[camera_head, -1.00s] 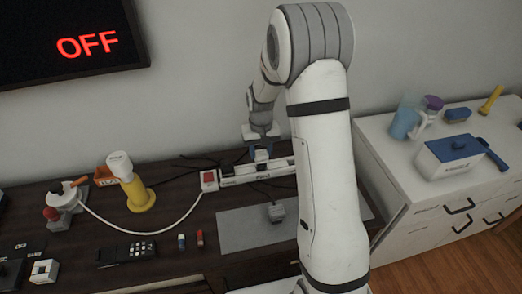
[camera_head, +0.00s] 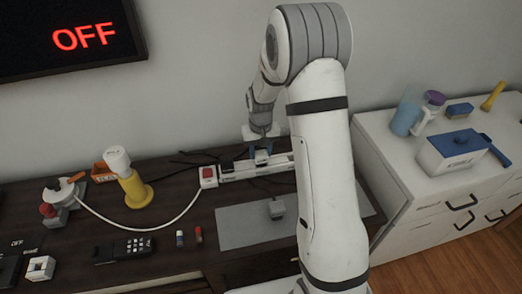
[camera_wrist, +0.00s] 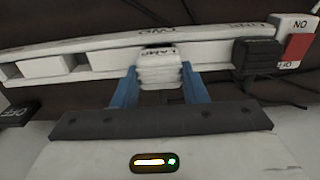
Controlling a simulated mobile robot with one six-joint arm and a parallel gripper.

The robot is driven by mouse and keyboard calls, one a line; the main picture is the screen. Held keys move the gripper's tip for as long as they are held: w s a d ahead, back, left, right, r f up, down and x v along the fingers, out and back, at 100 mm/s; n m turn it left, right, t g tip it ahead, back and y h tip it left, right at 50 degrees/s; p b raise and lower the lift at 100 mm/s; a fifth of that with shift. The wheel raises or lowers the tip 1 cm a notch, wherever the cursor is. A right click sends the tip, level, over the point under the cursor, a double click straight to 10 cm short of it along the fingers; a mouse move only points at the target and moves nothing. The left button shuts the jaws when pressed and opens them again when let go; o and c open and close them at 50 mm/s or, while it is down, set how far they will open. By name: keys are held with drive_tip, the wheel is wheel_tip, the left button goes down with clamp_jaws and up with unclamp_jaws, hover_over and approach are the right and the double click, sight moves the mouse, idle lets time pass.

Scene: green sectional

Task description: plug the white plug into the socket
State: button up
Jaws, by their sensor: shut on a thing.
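The white plug (camera_wrist: 160,68), with lettering that looks like LAMP, sits between the blue fingers of my gripper (camera_wrist: 158,88), which is shut on it. The socket is a long white power strip (camera_wrist: 215,55) lying across the wrist view, also seen in the head view (camera_head: 237,172). The plug's far end overlaps the strip's middle; I cannot tell whether it is seated or only above or against it. In the head view my gripper (camera_head: 262,150) is at the strip, with the plug small and partly covered by the fingers.
A black plug (camera_wrist: 256,53) sits on the strip beside the red switch (camera_wrist: 299,47). A grey block (camera_head: 276,209) lies on a grey mat (camera_head: 240,228). Dark cables lie behind the strip. A wall screen (camera_head: 65,38) reads OFF.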

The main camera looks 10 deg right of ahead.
sight(261, 152)
drive_tip(key=shift+f+b, duration=0.55)
drive_tip(key=shift+f, duration=0.25)
drive_tip(key=o, duration=1.1)
drive_tip(key=shift+c, duration=0.2)
drive_tip(key=shift+r, duration=0.1)
wheel_tip(261, 152, up, 8)
drive_tip(key=shift+f, duration=0.15)
